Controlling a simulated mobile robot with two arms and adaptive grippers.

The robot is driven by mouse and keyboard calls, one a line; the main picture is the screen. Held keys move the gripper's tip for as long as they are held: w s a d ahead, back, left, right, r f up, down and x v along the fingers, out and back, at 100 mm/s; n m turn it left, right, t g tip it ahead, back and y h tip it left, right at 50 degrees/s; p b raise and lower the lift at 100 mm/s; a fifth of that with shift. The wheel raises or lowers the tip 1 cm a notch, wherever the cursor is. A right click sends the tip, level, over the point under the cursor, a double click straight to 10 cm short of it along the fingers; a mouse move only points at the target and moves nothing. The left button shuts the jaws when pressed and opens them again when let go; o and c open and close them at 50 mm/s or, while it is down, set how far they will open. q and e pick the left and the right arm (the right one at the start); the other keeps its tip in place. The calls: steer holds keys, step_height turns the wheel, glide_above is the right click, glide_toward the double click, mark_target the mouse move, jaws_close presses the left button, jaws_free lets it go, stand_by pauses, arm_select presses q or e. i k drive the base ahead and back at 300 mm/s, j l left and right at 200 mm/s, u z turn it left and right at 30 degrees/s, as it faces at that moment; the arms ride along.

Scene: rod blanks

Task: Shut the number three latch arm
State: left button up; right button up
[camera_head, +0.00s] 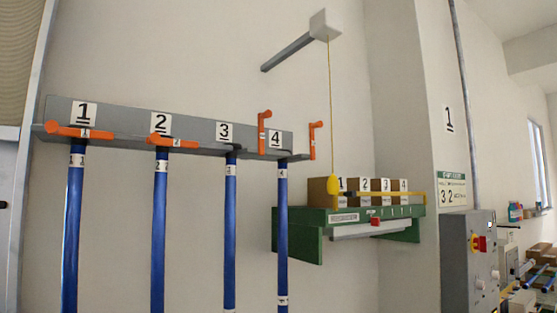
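The number three latch arm is the orange arm (262,135) standing upright on the grey wall rack (190,126), right of the "3" plate (224,131). The blue number three rod (230,235) hangs upright in the slot below that plate. The orange number one arm (80,131) and number two arm (172,141) lie level across their slots. The orange number four arm (313,141) stands upright at the rack's right end. Neither of my grippers is in view.
Blue rods one (72,230), two (158,230) and four (283,235) hang beside it. A green shelf (300,238) with numbered boxes and a yellow rail stands out to the right. A yellow pull cord (330,110) hangs above it. A grey control cabinet (455,260) stands at right.

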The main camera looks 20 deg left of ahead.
mark_target(268, 114)
steer(key=i+l+u, duration=0.1)
steer(key=u, duration=0.3)
steer(key=l+u, duration=0.15)
steer(key=u, duration=0.25)
steer(key=i+l+u, duration=0.1)
steer(key=u, duration=0.3)
steer(key=l+u, duration=0.3)
steer(key=l, duration=1)
steer(key=l+u, duration=0.3)
steer(key=l, duration=1)
